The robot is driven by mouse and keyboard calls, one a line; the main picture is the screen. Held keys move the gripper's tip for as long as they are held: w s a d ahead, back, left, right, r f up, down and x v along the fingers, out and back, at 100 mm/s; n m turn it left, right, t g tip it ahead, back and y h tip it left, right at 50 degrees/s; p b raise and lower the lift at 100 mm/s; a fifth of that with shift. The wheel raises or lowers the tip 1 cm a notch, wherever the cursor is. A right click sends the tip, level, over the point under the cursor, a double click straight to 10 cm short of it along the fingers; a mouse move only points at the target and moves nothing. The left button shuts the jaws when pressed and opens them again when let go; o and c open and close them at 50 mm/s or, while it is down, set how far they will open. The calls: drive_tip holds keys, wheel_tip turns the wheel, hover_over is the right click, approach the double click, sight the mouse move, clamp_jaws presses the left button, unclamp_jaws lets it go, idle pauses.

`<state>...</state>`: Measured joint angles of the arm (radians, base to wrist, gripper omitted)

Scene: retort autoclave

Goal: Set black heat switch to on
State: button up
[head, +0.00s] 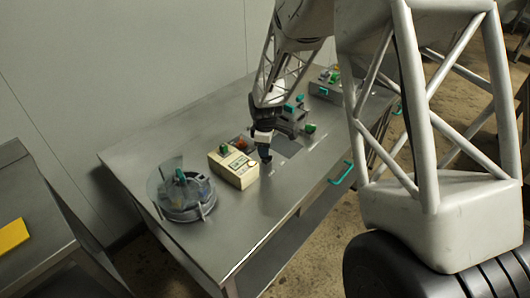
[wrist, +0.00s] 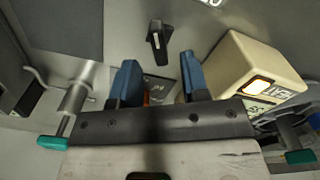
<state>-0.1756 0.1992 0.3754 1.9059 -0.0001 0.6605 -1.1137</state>
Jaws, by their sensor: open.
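A small black switch lever (wrist: 158,38) shows in the wrist view on the grey metal surface, with a light tip. It lies beyond my fingertips, roughly centred between them and apart from them. My gripper (wrist: 158,75) is open, with its two blue fingers spread and no held object visible between them. In the head view my gripper (head: 264,156) points down low over the table, just right of the cream box (head: 233,168). I cannot make out the switch in the head view. The cream box also shows in the wrist view (wrist: 238,62), close to the right finger, with a lit orange window.
A round grey vessel (head: 186,212) with a clear lid stands left of the cream box on the metal table (head: 135,155). Grey units with green parts (head: 290,120) stand behind my gripper. A green handle (head: 341,173) sticks out at the table's front edge.

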drive_tip(key=shift+r, duration=2.35)
drive_tip(key=shift+r, duration=0.1)
drive_tip(key=shift+s+d+r, duration=0.15)
drive_tip(key=shift+s+r, duration=0.05)
drive_tip(key=shift+r, duration=0.05)
drive_tip(key=s+d+r+m+t, duration=0.1)
drive_tip(key=s+d+r+m, duration=0.3)
drive_tip(key=s+r, duration=0.45)
drive_tip(key=s+d+r+m, duration=0.3)
drive_tip(key=s+d+r, duration=0.1)
drive_tip(key=s+r, duration=0.5)
drive_tip(key=s+d+r+m, duration=0.1)
drive_tip(key=s+m, duration=0.1)
drive_tip(key=s, duration=0.5)
drive_tip(key=s+d+r+m+t, duration=0.1)
drive_tip(key=s+d+m, duration=0.1)
drive_tip(key=s, duration=0.6)
drive_tip(key=s+d+r+m, duration=0.1)
drive_tip(key=s+m, duration=0.3)
drive_tip(key=s, duration=0.4)
drive_tip(key=shift+d+r+t, duration=0.3)
drive_tip(key=shift+r, duration=0.1)
